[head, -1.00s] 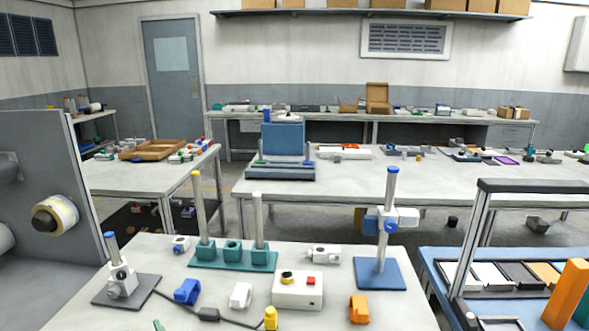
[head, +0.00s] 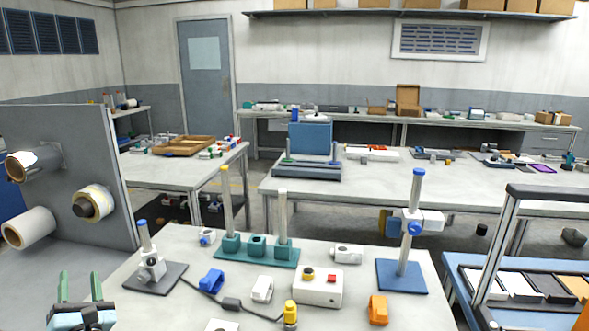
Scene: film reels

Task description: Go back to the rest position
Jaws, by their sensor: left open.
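My left gripper (head: 80,288) shows at the bottom left of the head view. Its two green fingers point up and stand apart, with nothing between them. It is left of the near table (head: 190,290), in front of the grey panel with the film rolls. My right gripper is not in view.
The near table bears a stand on a dark plate (head: 155,278), a teal base with posts (head: 257,253), a blue-based stand (head: 402,277), a white button box (head: 318,287) and several small clamps. A grey panel (head: 70,150) with rolls stands left. A blue-edged bench (head: 462,285) stands right.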

